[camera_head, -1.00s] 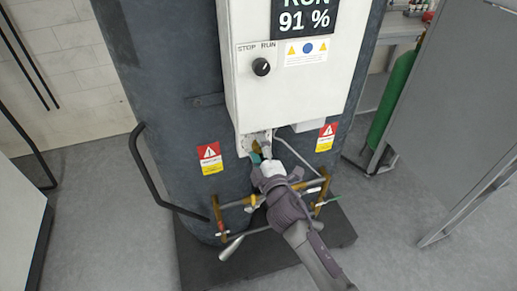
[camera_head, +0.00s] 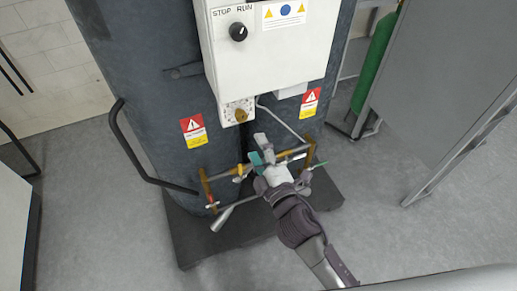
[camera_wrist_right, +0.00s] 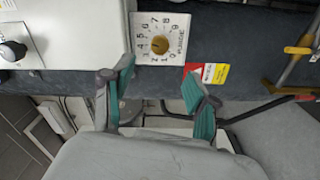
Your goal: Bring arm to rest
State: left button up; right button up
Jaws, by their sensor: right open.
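My right gripper (camera_head: 261,150) is open and empty, in front of the dark cylindrical washer tank (camera_head: 150,100). In the head view it is below the white control box (camera_head: 265,60) and overlaps the brass pipework (camera_head: 215,178). In the right wrist view, the teal-padded fingers (camera_wrist_right: 160,88) are spread apart with nothing between them. A numbered dial (camera_head: 240,113) with a brass knob sits under the box; it also shows just beyond the fingers in the right wrist view (camera_wrist_right: 162,25). The gripper is apart from the dial. My left gripper is not seen.
A black curved handle (camera_head: 128,145) sticks out at the tank's left. The tank stands on a dark base plate (camera_head: 205,248). A grey panel (camera_head: 445,85) and a green gas cylinder (camera_head: 376,60) are at the right. Grey floor (camera_head: 90,210) lies open at the left.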

dwell(0.4)
jog(key=s+d+f+m+g+h, duration=0.1)
jog(key=s+d+f+m+g, duration=0.15)
jog(key=f, duration=0.95)
jog(key=s+d+f+m+g+h+b, duration=0.1)
jog(key=s+d+f+m+g, duration=0.2)
jog(key=f, duration=0.9)
jog(key=s+d+f+m+g+h, duration=0.25)
jog(key=s+d+f, duration=0.2)
jog(key=f, duration=0.85)
jog(key=s+d+f+m+g, duration=0.2)
jog(key=s+f, duration=0.4)
jog(key=s, duration=0.4)
jog(key=s+d+f+m+g+b, duration=0.1)
jog(key=s+d+f+m+g, duration=0.2)
jog(key=s+f, duration=0.3)
jog(key=s+d+f+m+g+h, duration=0.1)
jog(key=s+d+f+m+g, duration=0.2)
jog(key=s+f, duration=0.4)
jog(key=s+d, duration=0.1)
jog(key=s, duration=0.8)
jog(key=shift+d, duration=0.4)
jog(key=shift+w, duration=0.1)
